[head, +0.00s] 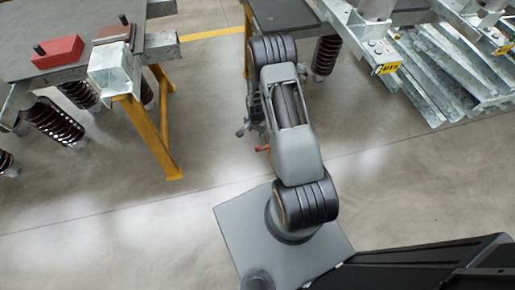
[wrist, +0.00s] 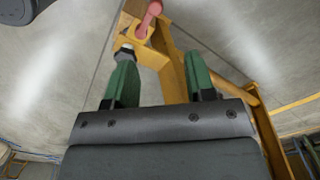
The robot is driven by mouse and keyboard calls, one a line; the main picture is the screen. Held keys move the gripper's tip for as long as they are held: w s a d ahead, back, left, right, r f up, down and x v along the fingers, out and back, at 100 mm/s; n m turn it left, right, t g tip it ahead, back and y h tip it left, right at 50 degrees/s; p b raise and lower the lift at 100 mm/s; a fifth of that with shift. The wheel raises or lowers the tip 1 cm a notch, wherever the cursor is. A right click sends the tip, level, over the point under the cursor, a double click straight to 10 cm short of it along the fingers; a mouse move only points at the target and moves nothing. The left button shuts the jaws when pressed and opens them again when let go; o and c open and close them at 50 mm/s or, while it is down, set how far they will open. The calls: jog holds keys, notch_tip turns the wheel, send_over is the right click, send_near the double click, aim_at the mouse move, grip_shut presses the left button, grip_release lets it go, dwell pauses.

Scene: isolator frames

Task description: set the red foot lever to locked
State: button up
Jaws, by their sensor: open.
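The red foot lever (wrist: 149,20) shows at the top of the wrist view. It is mounted on a yellow bracket (wrist: 150,52) and its upper part is cut off by the frame edge. A small red piece (head: 263,148), likely the same lever, shows beside my arm in the head view. My gripper (wrist: 160,78) is open, with two green fingers apart and nothing between them. The lever lies beyond the fingertips, nearer the left finger, and appears apart from them. My arm hides most of the lever's surroundings in the head view.
A grey-topped table (head: 20,57) with yellow legs stands at the left, bearing a red block (head: 57,52). Galvanised steel beams (head: 440,75) lie at the upper right. Floor (head: 90,215) at the lower left is clear.

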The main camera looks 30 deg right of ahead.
aim_at(258, 146)
jog(key=f+b, duration=0.1)
jog(key=f, duration=0.4)
jog(key=f+b, duration=0.1)
jog(key=f, duration=0.4)
jog(key=f+b, duration=0.2)
jog(key=f, duration=0.3)
jog(key=shift+s+d+f, duration=0.1)
jog(key=shift+s+f, duration=0.15)
jog(key=shift+f, duration=0.15)
grip_shut()
